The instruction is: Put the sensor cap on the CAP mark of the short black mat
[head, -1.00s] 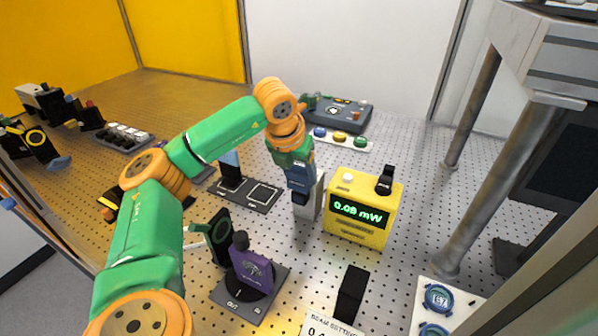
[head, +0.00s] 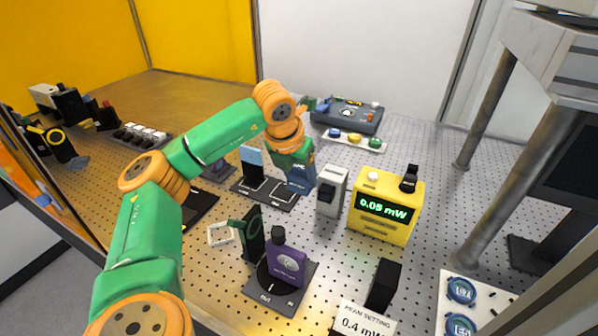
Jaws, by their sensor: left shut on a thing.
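The short black mat (head: 241,189) lies on the perforated bench, with white square outlines on it. A light blue plate stands at its left end. My left gripper (head: 299,185) points down over the right end of the mat, beside the right-hand square. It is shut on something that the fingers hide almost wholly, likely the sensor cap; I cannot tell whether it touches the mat. A white sensor box (head: 338,178) with a dark front stands just right of the gripper. My right gripper is out of view.
A yellow power meter (head: 384,213) reading 0.05 mW stands right of the sensor box. A purple dial mount (head: 287,264) stands in front. Behind are coloured buttons (head: 355,138) and a grey control box (head: 345,115).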

